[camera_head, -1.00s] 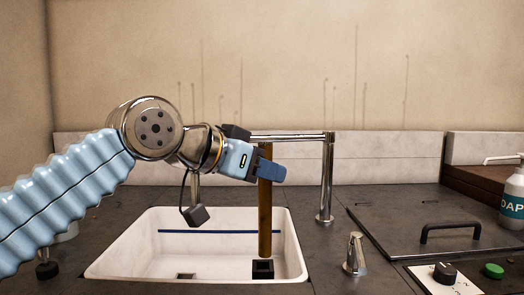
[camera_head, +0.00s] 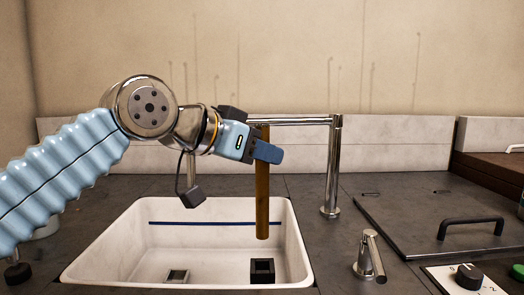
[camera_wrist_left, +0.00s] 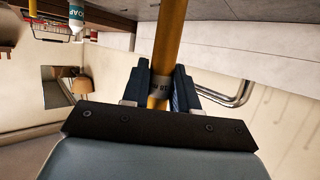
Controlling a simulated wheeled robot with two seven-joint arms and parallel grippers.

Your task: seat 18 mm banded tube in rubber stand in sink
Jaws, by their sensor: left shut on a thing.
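The banded tube (camera_head: 262,200) is a long brass-brown tube, hanging roughly upright over the sink (camera_head: 215,215). My left gripper (camera_head: 264,151) is shut on it near its upper end. The left wrist view shows the tube (camera_wrist_left: 166,45) between the blue fingers (camera_wrist_left: 164,88), with a grey printed band (camera_wrist_left: 160,83) around it. The rubber stand (camera_head: 262,270) is a small black block with a square opening on the sink floor. The tube's lower end is above the stand and apart from it. My right gripper is not in view.
A chrome faucet (camera_head: 331,170) stands behind the sink, its spout reaching close to my left gripper. A chrome lever (camera_head: 369,257), a lid with black handle (camera_head: 470,226) and a knob panel (camera_head: 468,277) are right.

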